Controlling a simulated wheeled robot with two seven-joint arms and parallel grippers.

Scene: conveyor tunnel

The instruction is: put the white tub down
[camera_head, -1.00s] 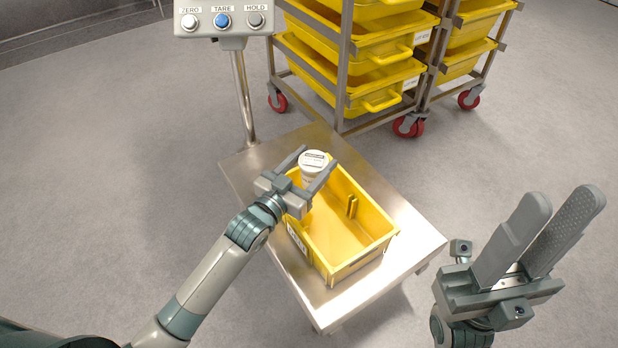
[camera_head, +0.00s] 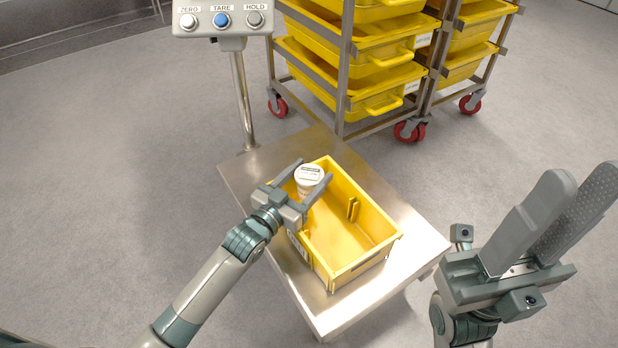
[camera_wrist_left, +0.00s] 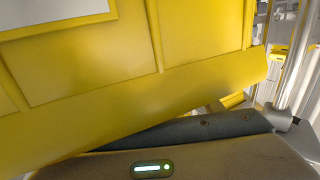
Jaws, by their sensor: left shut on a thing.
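The white tub (camera_head: 309,175), with a labelled lid, is at the far left corner of the yellow crate (camera_head: 367,265), its lower part inside the crate. My left gripper (camera_head: 313,170) is shut on the tub, one finger on each side. I cannot tell whether the tub's base touches the crate floor. The left wrist view shows the yellow crate wall (camera_wrist_left: 180,35) up close, and the tub is hidden there. My right gripper (camera_head: 572,190) is at the right, empty, its two fingers apart.
The crate stands on a steel scale platform (camera_head: 415,245). A post carries a button panel (camera_head: 223,20) marked ZERO, TARE and HOLD. A wheeled rack of yellow trays (camera_head: 375,75) stands behind. The rest of the crate floor is bare.

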